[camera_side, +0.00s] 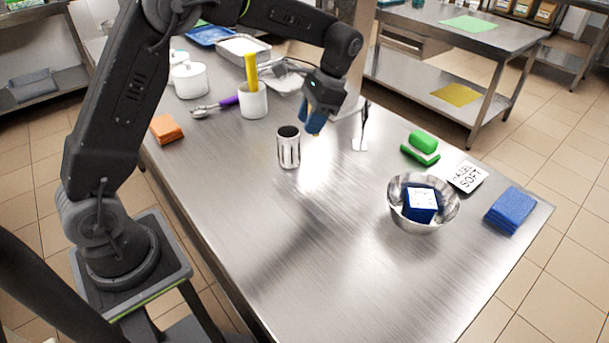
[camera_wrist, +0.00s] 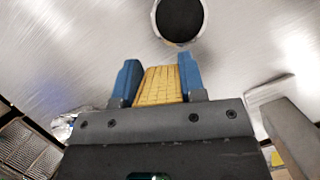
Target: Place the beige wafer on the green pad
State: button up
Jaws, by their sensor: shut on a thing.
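My gripper (camera_side: 313,120) hangs above the steel table, with blue fingers pointing down. In the wrist view my gripper (camera_wrist: 160,80) is shut on the beige wafer (camera_wrist: 160,87), a ridged yellowish piece between the two fingers. In the side view only a small tip of it shows below the fingers. A green pad-like item (camera_side: 421,155) lies on the table to the right of the gripper, with a rounded green piece (camera_side: 423,140) on or against it; I cannot tell if they are joined. The gripper is apart from it.
A metal cup with a dark inside (camera_side: 289,150) stands just left of the gripper. A steel bowl (camera_side: 399,212) holds a dark blue box (camera_side: 421,205). A label card (camera_side: 466,177), blue cloths (camera_side: 510,211) and an upright utensil (camera_side: 363,125) stand right. The front table is clear.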

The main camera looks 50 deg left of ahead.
jog(key=shift+w+a+n+h, duration=0.3)
jog(key=shift+n, duration=0.5)
jog(key=w+a+r+n+t+h, duration=0.1)
jog(key=w+a+r+n+t, duration=0.15)
jog(key=a+n, duration=0.75)
jog(key=w+a+r+n+t+h, duration=0.2)
jog(key=w+a+n, duration=0.1)
jog(key=a+n, duration=0.65)
jog(key=w+a+r+n+t+h, duration=0.1)
jog(key=w+a+r+n+t, duration=0.15)
jog(key=a+n, duration=0.7)
jog(key=n+t+y, duration=0.2)
jog(key=n+y, duration=0.1)
jog(key=n, duration=0.6)
send_over(232, 95)
jog(key=s, duration=0.2)
notch_tip(232, 95, down, 8)
jog(key=shift+n, duration=0.3)
notch_tip(232, 95, down, 7)
jog(key=shift+w+d+f, duration=0.1)
jog(key=shift+f, duration=0.45)
